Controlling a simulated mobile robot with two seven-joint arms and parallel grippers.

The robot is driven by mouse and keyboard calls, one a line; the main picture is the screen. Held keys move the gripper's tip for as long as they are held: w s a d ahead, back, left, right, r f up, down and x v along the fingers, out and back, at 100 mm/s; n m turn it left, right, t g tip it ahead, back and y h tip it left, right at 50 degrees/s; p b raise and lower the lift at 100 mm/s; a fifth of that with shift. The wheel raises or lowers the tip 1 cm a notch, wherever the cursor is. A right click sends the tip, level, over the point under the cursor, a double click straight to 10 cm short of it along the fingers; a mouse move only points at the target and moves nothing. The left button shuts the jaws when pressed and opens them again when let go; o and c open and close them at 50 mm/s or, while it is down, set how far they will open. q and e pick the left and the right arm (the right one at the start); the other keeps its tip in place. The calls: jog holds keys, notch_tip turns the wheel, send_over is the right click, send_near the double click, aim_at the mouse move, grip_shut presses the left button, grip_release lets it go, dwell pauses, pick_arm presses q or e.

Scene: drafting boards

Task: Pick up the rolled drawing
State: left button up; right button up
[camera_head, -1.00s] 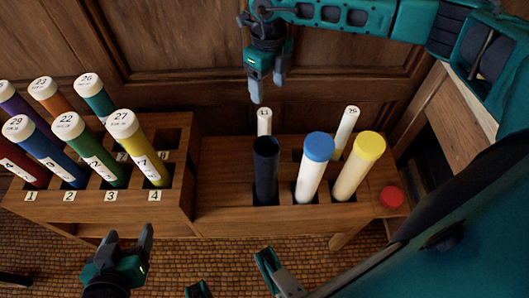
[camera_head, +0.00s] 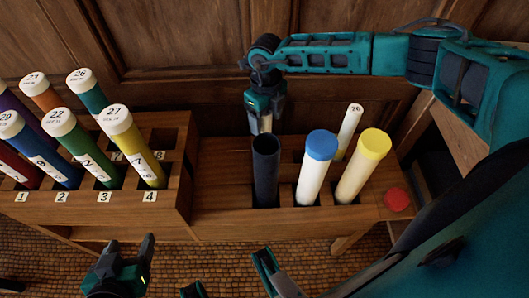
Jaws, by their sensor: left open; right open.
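A thin white roll (camera_head: 266,125) stands upright behind the open dark tube (camera_head: 266,172) in the wooden rack; only its top part shows, the rest hidden by the tube and my gripper. My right gripper (camera_head: 265,118) points down over this roll, with its open fingers on either side of it; I cannot tell whether they touch it. A second white roll (camera_head: 349,130), labelled 26, leans behind the capped tubes. My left gripper (camera_head: 130,252) is open and empty, low at the left, in front of the rack.
A blue-capped tube (camera_head: 313,172) and a yellow-capped tube (camera_head: 362,166) stand right of the dark tube. A red cap (camera_head: 397,199) lies at the rack's right end. A numbered rack (camera_head: 168,205) with several coloured tubes stands at the left. A wooden panel wall is close behind.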

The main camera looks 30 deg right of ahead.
grip_shut()
dwell(0.6)
